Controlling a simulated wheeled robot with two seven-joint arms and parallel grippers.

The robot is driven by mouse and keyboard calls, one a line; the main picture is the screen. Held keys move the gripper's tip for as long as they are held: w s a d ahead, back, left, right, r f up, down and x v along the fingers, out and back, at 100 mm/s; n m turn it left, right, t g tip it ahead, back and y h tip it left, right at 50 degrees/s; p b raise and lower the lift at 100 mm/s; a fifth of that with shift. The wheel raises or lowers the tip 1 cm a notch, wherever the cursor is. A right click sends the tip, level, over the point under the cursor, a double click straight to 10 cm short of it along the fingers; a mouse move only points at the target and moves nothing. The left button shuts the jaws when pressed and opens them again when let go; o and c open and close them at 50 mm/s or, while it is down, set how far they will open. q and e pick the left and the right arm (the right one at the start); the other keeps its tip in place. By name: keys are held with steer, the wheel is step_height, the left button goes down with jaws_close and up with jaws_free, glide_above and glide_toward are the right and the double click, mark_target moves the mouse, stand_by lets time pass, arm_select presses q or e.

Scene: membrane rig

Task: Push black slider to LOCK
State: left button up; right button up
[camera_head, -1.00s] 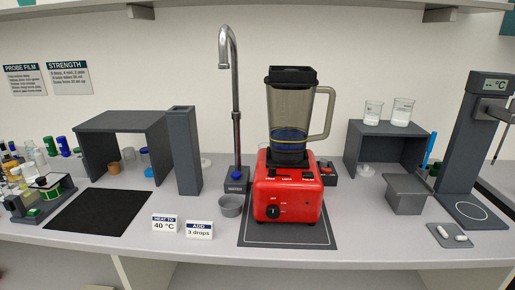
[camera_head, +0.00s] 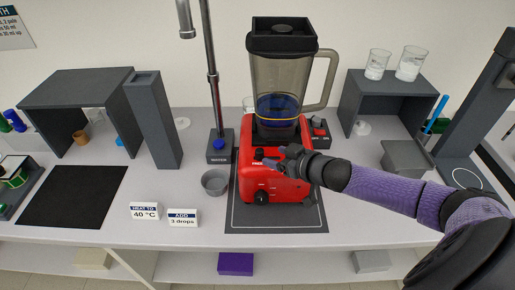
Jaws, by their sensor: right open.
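A red blender base (camera_head: 265,187) stands on a dark mat, with a smoky jug (camera_head: 278,85) and black lid seated upright on it. The black slider (camera_head: 259,154) seems to sit at the left of the base's top front edge, above the FREE label. The LOCK label is hidden behind my right gripper. My right gripper (camera_head: 275,160) comes in from the right on a purple arm. It is open, close to the slider at the front of the base; I cannot tell whether it touches. My left gripper is not in view.
A tap (camera_head: 212,75) and a small grey cup (camera_head: 215,182) stand left of the blender. Two label cards (camera_head: 144,211) stand at front left. A grey shelf with beakers (camera_head: 410,63) and a grey bin (camera_head: 406,158) are at right.

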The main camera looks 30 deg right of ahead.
mark_target(262, 152)
steer(key=b+x, duration=0.1)
steer(key=x, duration=0.6)
steer(key=shift+f, duration=0.15)
jaws_close()
stand_by(1.2)
